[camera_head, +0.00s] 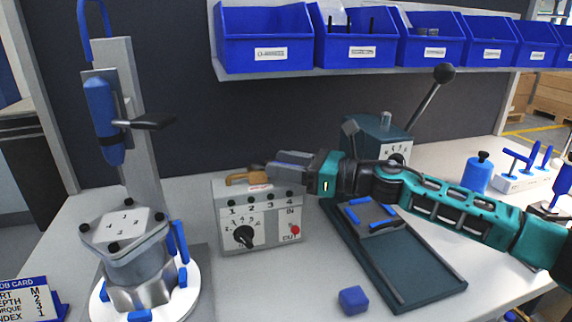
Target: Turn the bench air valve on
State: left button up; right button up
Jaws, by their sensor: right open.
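A grey box (262,232) stands on the bench, with numbers 1 to 4, a black dial knob (244,236), a red button (295,230) and the marks IN and OUT on its front. A brass-coloured lever (246,178) lies along its top; it looks like the air valve handle. My right gripper (272,166) reaches in from the right, just above the box top, by the lever's right end. It is open; I cannot tell whether its fingers touch the lever, as they hide that end. My left gripper is not in view.
A fixture with a blue-handled tool (101,120) stands at left. A teal machine (372,137) with a ball-ended lever is behind my arm. A dark tray (402,268) and a blue cube (353,299) lie at front right. Blue bins (264,38) hang above.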

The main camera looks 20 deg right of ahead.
jog(key=shift+s+d+f, duration=0.1)
jog(key=shift+s+d, duration=0.05)
jog(key=shift+d, duration=0.05)
pick_arm(q)
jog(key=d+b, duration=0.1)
jog(key=b, duration=0.1)
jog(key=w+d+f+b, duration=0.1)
jog(key=b, duration=0.1)
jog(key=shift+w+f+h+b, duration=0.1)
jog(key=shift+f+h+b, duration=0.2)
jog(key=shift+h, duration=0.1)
pick_arm(e)
jog(key=v, duration=1.2)
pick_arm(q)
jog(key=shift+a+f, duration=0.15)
pick_arm(e)
jog(key=shift+s+d, duration=0.15)
